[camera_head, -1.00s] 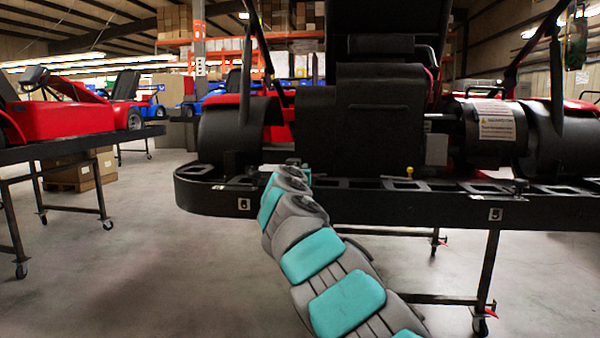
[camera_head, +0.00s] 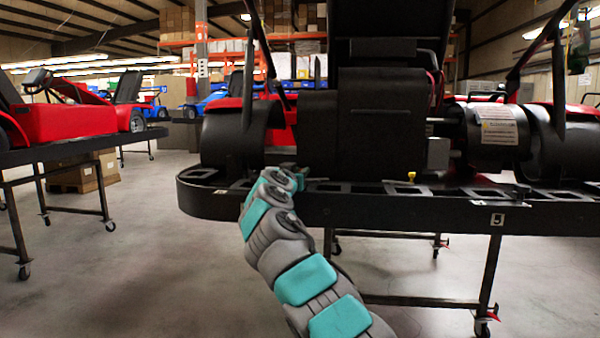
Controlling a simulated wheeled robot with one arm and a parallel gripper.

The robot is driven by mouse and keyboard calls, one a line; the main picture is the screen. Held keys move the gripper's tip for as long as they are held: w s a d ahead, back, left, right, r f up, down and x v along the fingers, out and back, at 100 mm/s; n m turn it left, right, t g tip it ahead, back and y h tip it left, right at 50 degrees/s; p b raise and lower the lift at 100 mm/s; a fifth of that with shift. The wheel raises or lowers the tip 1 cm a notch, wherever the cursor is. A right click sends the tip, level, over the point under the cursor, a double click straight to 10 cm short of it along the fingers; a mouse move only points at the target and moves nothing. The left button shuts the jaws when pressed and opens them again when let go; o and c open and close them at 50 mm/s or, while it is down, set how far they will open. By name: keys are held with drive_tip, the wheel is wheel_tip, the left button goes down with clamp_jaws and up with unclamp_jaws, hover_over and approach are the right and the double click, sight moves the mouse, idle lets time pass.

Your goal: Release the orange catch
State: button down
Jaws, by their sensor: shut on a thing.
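My gripper (camera_head: 288,168) is small in the head view, at the top end of my grey and teal arm. It is at the near edge of the black kart stand (camera_head: 400,214), just in front of the kart's black rear housing (camera_head: 382,125). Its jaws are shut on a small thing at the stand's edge. My arm and the jaws hide that thing, so its colour and shape cannot be made out. No orange catch shows clearly anywhere in the view.
A small yellow knob (camera_head: 411,177) stands on the stand's slotted top, right of my gripper. A red kart (camera_head: 70,118) on another stand is at left. Orange racking (camera_head: 295,37) stands behind. The floor between the stands is clear.

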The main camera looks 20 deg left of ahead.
drive_tip(key=shift+r, duration=0.1)
idle(0.3)
drive_tip(key=c, duration=0.8)
unclamp_jaws()
drive_tip(key=s+b, duration=0.2)
drive_tip(key=s, duration=0.5)
drive_tip(key=shift+s+d+b, duration=0.35)
drive_tip(key=shift+b, duration=0.05)
